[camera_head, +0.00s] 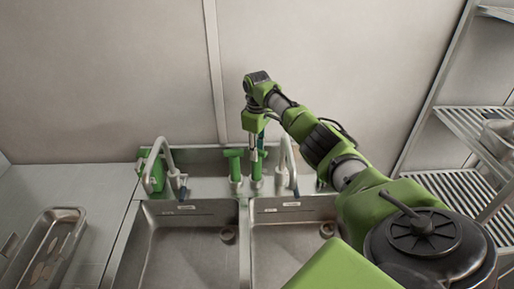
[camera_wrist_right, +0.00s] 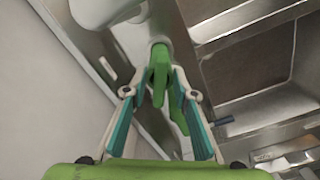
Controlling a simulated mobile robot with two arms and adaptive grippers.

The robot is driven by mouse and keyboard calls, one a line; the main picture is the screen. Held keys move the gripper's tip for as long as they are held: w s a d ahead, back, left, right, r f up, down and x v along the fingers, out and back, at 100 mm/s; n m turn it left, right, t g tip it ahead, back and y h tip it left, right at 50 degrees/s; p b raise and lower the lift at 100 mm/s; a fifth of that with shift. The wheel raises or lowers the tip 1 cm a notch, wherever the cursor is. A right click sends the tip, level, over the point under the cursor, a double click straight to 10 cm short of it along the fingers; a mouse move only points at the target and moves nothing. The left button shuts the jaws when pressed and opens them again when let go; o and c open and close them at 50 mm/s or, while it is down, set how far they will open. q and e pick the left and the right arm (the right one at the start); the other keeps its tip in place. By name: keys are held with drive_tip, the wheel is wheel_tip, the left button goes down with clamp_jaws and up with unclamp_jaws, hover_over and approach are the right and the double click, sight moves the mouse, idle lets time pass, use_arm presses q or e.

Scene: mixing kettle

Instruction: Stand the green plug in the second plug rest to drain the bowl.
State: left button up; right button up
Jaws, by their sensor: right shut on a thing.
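Two green plugs stand side by side on the ledge behind the sinks in the head view. The left plug (camera_head: 234,166) has a wide top and stands upright in a pale rest (camera_head: 236,184). The right plug (camera_head: 257,170) is upright at a neighbouring rest (camera_head: 256,186). My right gripper (camera_head: 256,152) reaches down from above and is shut on this right plug. In the right wrist view, my fingertips (camera_wrist_right: 163,72) close around the green plug (camera_wrist_right: 160,62), whose far end meets a pale round rest. Whether it is fully seated cannot be told. My left gripper is not in view.
Left sink bowl (camera_head: 180,240) and right sink bowl (camera_head: 285,238) lie in front of the ledge. A metal tray (camera_head: 52,250) is on the left counter; a wire shelf (camera_head: 470,185) stands right.

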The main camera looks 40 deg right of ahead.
drive_tip(key=o, duration=1.3)
drive_tip(key=o, duration=0.5)
drive_tip(key=shift+c, duration=0.2)
drive_tip(key=shift+r, duration=0.15)
wheel_tip(320, 180, up, 2)
drive_tip(key=p, duration=0.2)
drive_tip(key=shift+r+p, duration=0.2)
drive_tip(key=shift+p, duration=0.15)
drive_tip(key=shift+r+p, duration=0.4)
drive_tip(key=shift+r, duration=1.8)
drive_tip(key=shift+f, duration=0.1)
